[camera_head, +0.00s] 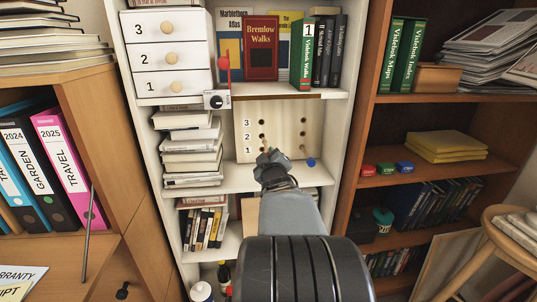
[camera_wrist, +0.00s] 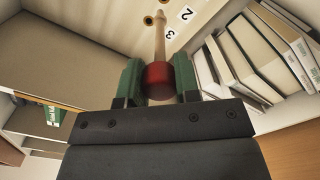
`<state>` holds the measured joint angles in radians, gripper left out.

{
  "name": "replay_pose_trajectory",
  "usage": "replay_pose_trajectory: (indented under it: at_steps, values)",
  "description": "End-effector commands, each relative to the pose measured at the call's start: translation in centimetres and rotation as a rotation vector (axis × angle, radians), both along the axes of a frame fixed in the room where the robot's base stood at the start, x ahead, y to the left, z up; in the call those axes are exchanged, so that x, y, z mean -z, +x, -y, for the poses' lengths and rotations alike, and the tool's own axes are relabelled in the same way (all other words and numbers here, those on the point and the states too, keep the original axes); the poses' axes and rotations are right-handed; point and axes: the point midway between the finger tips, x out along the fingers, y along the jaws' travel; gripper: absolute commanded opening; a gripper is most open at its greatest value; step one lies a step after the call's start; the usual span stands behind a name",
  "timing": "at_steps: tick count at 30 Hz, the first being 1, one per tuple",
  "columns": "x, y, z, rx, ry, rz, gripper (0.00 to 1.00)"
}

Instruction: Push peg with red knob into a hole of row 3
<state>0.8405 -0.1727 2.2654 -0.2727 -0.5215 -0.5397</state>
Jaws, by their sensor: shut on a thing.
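The peg with red knob (camera_wrist: 158,78) is held between the green fingers of my gripper (camera_wrist: 158,82) in the wrist view. Its pale shaft points at the peg board, with the tip showing beside the row 3 hole (camera_wrist: 148,20) in the column by the labels. I cannot tell whether the tip touches the board. In the head view the wooden board (camera_head: 283,142) stands on a shelf, with labels 3, 2, 1 from top to bottom and two columns of holes. My gripper (camera_head: 268,158) is in front of its lower left part and hides the peg.
A blue knob (camera_head: 311,162) is low at the board's right. A book stack (camera_head: 190,150) stands close on the left. A wooden stool (camera_head: 510,220) is at right.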

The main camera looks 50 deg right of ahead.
Motion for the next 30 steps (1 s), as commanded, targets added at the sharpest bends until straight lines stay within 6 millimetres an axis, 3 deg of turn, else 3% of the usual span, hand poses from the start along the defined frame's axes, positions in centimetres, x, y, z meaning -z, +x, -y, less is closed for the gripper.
replay_pose_trajectory:
  at_steps: [1,9,17,30]
  values:
    - [-2.2,-0.2,-0.1,0.001,0.003,-0.001,0.06]
    - [-4.7,-1.0,-0.9,0.003,0.014,-0.001,0.06]
    - [-4.0,-1.5,-1.4,0.004,0.009,0.007,0.06]
    - [-4.2,0.8,0.5,0.003,0.0,0.009,0.06]
